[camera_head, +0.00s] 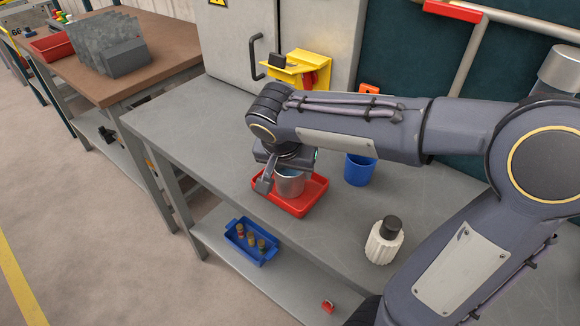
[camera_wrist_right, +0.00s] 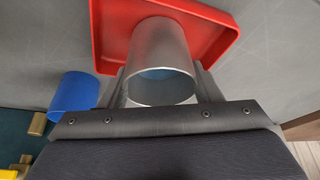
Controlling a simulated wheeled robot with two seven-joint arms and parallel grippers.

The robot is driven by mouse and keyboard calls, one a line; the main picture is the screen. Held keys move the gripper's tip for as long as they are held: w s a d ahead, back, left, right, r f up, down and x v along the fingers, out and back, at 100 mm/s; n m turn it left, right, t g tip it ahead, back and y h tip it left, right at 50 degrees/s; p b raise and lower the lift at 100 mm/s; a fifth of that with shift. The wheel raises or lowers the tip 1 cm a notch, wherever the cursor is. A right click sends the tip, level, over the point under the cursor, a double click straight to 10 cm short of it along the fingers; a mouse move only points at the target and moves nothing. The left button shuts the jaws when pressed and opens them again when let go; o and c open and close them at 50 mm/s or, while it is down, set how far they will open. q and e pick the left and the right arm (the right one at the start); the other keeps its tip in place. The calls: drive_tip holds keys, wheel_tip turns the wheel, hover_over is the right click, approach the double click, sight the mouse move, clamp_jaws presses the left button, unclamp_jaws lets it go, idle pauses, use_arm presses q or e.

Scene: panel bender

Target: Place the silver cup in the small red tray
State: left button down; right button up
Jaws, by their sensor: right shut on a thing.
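The silver cup (camera_head: 289,184) is upright at the small red tray (camera_head: 309,201) on the grey table. My right gripper (camera_head: 279,180) is shut on the silver cup from above. In the right wrist view the cup (camera_wrist_right: 161,62) sits between the fingers of my right gripper (camera_wrist_right: 161,88), with the red tray (camera_wrist_right: 222,28) behind it. The cup is over the tray's floor; I cannot tell whether its base touches the tray. My left gripper is not in view.
A blue cup (camera_head: 360,170) stands just right of the tray. A white ribbed bottle with a dark cap (camera_head: 384,242) stands nearer the front. A blue tray (camera_head: 251,243) with small items lies on the lower shelf. The table's left part is clear.

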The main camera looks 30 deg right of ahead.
drive_tip(key=shift+f, duration=0.2)
drive_tip(key=o, duration=1.1)
drive_tip(key=shift+c, duration=0.2)
drive_tip(key=shift+r, duration=0.45)
drive_tip(key=p+v, duration=0.1)
drive_tip(key=v, duration=1)
drive_tip(key=shift+s+a+r+p, duration=0.15)
drive_tip(key=shift+r+p, duration=0.1)
drive_tip(key=shift+p, duration=0.05)
